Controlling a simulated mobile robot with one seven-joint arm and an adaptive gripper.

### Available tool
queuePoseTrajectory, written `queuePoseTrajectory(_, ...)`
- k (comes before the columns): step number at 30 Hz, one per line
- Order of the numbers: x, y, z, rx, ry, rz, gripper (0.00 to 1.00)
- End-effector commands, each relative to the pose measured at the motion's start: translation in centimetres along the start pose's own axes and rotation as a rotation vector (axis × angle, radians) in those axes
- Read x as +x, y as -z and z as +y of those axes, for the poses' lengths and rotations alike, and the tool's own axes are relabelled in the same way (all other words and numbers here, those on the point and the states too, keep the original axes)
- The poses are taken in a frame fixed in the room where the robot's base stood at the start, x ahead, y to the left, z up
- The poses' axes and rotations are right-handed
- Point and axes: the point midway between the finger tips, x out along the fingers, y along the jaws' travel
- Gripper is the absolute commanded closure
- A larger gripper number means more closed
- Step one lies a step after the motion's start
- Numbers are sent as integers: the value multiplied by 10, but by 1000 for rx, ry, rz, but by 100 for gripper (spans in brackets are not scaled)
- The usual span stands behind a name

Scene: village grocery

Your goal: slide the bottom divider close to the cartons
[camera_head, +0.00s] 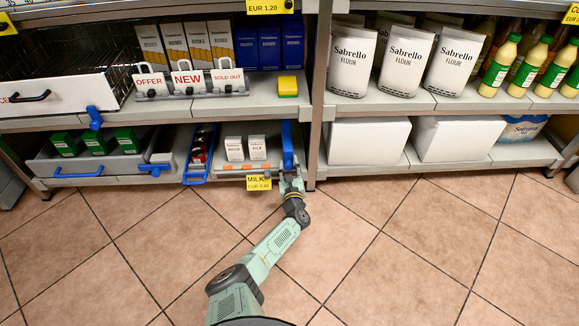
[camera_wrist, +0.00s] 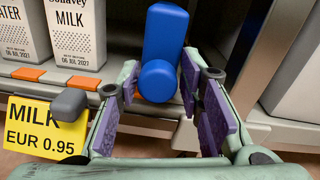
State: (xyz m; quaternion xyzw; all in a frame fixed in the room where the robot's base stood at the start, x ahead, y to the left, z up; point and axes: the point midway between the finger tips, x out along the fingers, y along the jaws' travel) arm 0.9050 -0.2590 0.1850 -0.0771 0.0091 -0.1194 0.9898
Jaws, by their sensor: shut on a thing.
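The bottom divider is blue, with a rounded front knob, and stands upright at the right end of the bottom shelf (camera_head: 287,145). It also shows in the wrist view (camera_wrist: 165,38). Two white milk cartons (camera_head: 234,149) (camera_head: 257,148) stand to its left, and the wrist view shows the nearer carton (camera_wrist: 76,34). A strip of bare shelf separates that carton from the divider. My gripper (camera_head: 291,178) is at the shelf's front edge, shut on the divider's knob, with a purple-padded finger on each side (camera_wrist: 160,82). The knob hides part of the divider behind it.
A yellow milk price tag (camera_head: 259,183) hangs from the shelf edge, left of my gripper. Orange pieces (camera_wrist: 84,83) line that edge. A grey shelf upright (camera_head: 316,130) stands close right of the divider. A blue-framed rack (camera_head: 199,155) stands left of the cartons.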

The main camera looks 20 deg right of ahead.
Motion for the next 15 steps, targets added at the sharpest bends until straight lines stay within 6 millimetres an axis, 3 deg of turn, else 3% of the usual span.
queuePoseTrajectory(9,2,-8,54,-7,-6,0,100)
queuePoseTrajectory(15,2,-8,58,-8,-3,1,100)
